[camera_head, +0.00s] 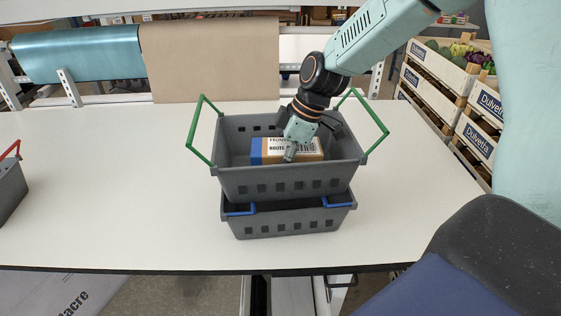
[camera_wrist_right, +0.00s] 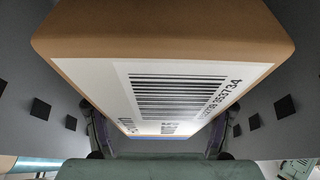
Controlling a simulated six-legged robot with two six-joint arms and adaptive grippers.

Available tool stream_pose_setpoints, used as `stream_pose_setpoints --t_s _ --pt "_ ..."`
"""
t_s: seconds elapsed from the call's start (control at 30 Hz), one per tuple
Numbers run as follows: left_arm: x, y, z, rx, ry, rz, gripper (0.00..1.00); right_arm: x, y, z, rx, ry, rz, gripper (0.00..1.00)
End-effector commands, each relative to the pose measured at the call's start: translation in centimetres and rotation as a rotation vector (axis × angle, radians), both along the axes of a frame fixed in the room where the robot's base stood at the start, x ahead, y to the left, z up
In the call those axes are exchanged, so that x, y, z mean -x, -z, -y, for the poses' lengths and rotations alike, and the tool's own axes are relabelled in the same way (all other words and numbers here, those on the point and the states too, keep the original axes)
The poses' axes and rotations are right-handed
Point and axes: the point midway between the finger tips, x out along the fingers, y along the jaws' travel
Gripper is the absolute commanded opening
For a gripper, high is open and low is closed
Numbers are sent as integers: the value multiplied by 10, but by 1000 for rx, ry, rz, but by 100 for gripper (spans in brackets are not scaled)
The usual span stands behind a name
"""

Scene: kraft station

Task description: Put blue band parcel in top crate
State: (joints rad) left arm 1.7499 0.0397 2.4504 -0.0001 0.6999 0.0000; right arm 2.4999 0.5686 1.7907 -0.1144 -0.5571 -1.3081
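The blue band parcel (camera_head: 273,153) is a brown box with a white label and a blue band at its left end. It is inside the top crate (camera_head: 290,183), a grey crate with green handles. My right gripper (camera_head: 292,150) reaches down into this crate, its fingers on either side of the parcel. In the right wrist view the parcel (camera_wrist_right: 160,50) fills the middle, and the dark fingers (camera_wrist_right: 160,135) lie close against its sides. The parcel's underside is hidden, so I cannot tell whether it rests on the crate floor. My left gripper is not in view.
The top crate is stacked on a lower grey crate (camera_head: 290,224) with blue handles, near the front edge of the white table (camera_head: 120,190). Another grey crate (camera_head: 10,188) stands at the far left. Paper rolls (camera_head: 80,55) stand behind. Wooden produce crates (camera_head: 470,137) are at right.

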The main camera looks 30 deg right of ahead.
Motion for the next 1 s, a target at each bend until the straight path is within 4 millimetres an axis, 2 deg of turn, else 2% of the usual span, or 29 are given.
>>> stream_pose_setpoints --t_s 0.03,0.2,0.6,0.77,1.0 --pt "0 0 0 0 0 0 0 0 -1 0 0 0 1 77" --pt "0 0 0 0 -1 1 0 0 -1 0 0 -1 0 90" --pt "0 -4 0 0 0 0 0 0 -5 0 1 -1 1 90" --pt "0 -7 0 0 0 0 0 4 -29 8 -3 0 6 90" --pt "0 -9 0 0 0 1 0 14 -75 24 -2 0 6 90"
